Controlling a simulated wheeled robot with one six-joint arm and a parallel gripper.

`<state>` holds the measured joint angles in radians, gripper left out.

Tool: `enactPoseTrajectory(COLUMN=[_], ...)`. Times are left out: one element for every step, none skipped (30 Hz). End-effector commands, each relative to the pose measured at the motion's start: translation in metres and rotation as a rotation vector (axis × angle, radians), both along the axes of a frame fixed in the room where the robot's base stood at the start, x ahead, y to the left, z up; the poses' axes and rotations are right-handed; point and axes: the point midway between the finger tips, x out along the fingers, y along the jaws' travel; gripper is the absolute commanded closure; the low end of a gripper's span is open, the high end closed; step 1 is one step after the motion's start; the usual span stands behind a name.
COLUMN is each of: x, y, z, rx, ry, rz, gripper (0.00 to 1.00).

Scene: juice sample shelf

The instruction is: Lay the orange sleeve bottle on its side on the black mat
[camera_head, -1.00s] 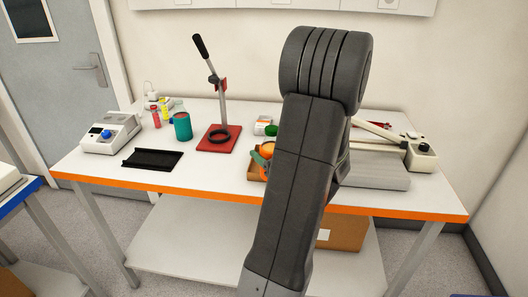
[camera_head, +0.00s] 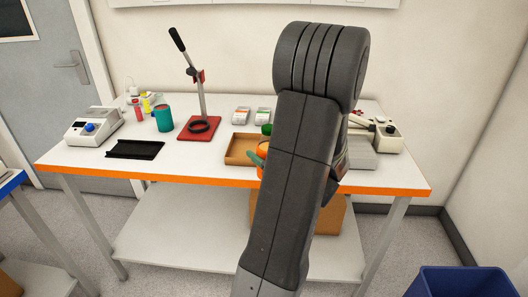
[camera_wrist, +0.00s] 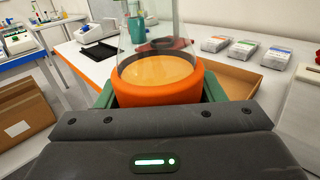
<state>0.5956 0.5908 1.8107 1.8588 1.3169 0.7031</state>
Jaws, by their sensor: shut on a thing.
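The orange sleeve bottle (camera_wrist: 160,82) has clear walls above an orange band and stands about upright in my gripper (camera_wrist: 160,94). The green fingers are shut on its sleeve from both sides. The black mat (camera_head: 134,149) lies bare at the front left of the bench, well left of my gripper. It also shows in the wrist view (camera_wrist: 98,51).
A red-based press stand (camera_head: 199,128) and a teal cup (camera_head: 163,118) stand behind and right of the mat. A grey instrument (camera_head: 92,127) is left of it. A brown tray (camera_head: 233,153) lies near the bottle. A blue bin (camera_head: 458,283) is on the floor at right.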

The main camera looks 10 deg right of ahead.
Motion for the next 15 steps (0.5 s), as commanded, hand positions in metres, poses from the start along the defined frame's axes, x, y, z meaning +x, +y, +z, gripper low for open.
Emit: enactPoseTrajectory(x=[-0.001, -0.002, -0.004, -0.006, -0.007, -0.010, -0.012, -0.014, -0.017, -0.019, -0.021, -0.023, -0.025, -0.027, -0.030], y=[-0.001, -0.002, -0.003, -0.005, -0.006, -0.008, -0.009, -0.011, -0.012, -0.013, -0.015, -0.016, -0.018, -0.019, -0.021], z=[0.001, 0.001, 0.001, 0.001, 0.001, 0.001, 0.001, 0.001, 0.001, 0.001, 0.001, 0.001, 0.001, 0.001, 0.001], rx=[0.000, 0.000, 0.000, 0.000, 0.000, -0.001, -0.001, -0.001, -0.001, -0.001, 0.000, 0.000, 0.000, 0.000, 0.000], ry=[-0.001, -0.001, -0.002, -0.002, -0.002, -0.003, -0.003, -0.003, -0.002, -0.002, -0.002, -0.002, -0.002, -0.002, -0.001], rz=[-0.001, -0.001, -0.001, -0.001, -0.002, -0.002, -0.003, -0.003, -0.002, -0.002, -0.002, -0.002, -0.003, -0.003, -0.002], gripper=[0.80, 0.80, 0.80, 0.80, 0.80, 0.80, 0.80, 0.80, 0.80, 0.80, 0.80, 0.80, 0.80, 0.80, 0.80])
